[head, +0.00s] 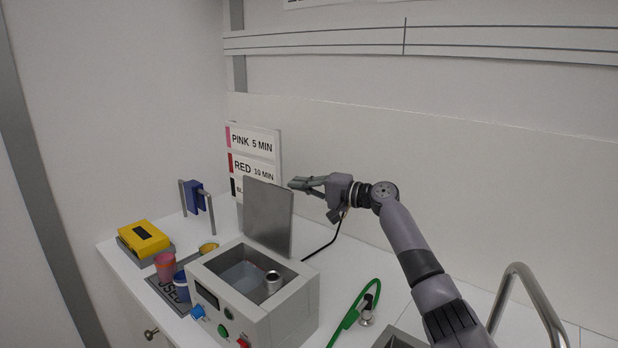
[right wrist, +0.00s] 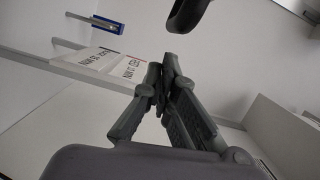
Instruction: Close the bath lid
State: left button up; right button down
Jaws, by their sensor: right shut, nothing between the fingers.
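The bath (head: 282,323) is a light grey box with an open top, standing on the white counter. Its grey metal lid (head: 267,217) stands upright at the back edge, so the bath is open. Inside, a small metal cup (head: 273,281) shows near the right wall. My right gripper (head: 292,184) is shut and empty, just right of the lid's upper edge and at about its top height. I cannot tell whether it touches the lid. In the right wrist view the fingers (right wrist: 164,70) are together with nothing between them. The left gripper is not in view.
A sign board (head: 254,158) stands behind the lid. A yellow device (head: 144,238), a pink jar (head: 165,265) and a blue jar (head: 182,286) are at the left. A green hose (head: 349,318) and a metal faucet (head: 517,280) are at the right.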

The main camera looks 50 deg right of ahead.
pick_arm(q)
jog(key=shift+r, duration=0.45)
pick_arm(e)
jog(key=shift+a, duration=0.7)
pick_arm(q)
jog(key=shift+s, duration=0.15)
pick_arm(e)
jog(key=shift+s+a+r+n, duration=0.1)
jog(key=shift+a+r+n, duration=0.2)
jog(key=shift+a+n, duration=0.15)
